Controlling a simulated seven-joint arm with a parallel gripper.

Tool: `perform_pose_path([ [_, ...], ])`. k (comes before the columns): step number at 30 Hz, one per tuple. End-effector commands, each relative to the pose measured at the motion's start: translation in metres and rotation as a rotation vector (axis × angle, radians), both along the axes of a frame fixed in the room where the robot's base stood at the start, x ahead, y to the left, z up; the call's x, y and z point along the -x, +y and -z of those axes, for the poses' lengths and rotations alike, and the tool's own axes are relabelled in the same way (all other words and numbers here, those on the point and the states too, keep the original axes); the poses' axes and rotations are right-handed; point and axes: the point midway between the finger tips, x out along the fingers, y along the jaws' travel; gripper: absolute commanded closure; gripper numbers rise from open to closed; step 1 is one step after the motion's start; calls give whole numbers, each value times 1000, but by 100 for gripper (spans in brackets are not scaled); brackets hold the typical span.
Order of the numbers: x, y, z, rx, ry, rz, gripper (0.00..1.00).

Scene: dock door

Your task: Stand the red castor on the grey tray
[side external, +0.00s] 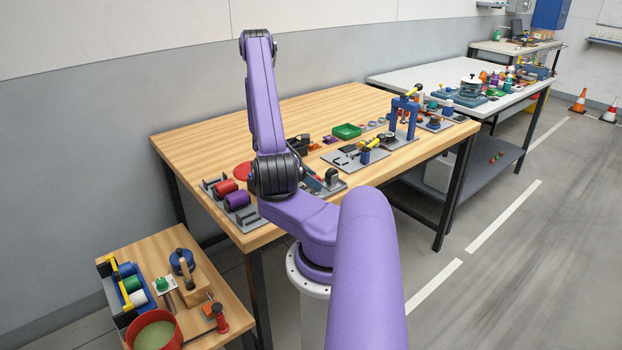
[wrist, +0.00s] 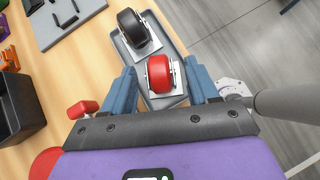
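The red castor (wrist: 158,72), a red wheel in a pale metal bracket, is over the near part of the grey tray (wrist: 172,40) in the wrist view. It looks upright on its plate and seems to rest on the tray. A black castor (wrist: 131,28) stands beyond it on the same tray. My gripper (wrist: 160,66) is open, its blue fingers either side of the red castor with a gap visible on the left. In the side external view the tray (side external: 338,187) shows beside my wrist, and the red castor is hidden.
A black bin (wrist: 16,108) and a small red-ended part (wrist: 82,108) lie left of my gripper in the wrist view. A grey plate (wrist: 66,18) lies beyond. The table's edge runs just right of the tray. Red and purple rollers (side external: 236,200) sit left of my wrist.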

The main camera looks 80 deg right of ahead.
Motion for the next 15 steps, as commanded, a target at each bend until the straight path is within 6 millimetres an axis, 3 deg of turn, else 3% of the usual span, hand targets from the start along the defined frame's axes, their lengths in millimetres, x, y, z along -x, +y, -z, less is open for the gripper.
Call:
perform_pose_path([
  [6, 0, 0, -3, 1, 0, -1, 41],
  [15, -32, 12, -36, 5, -2, -4, 41],
])
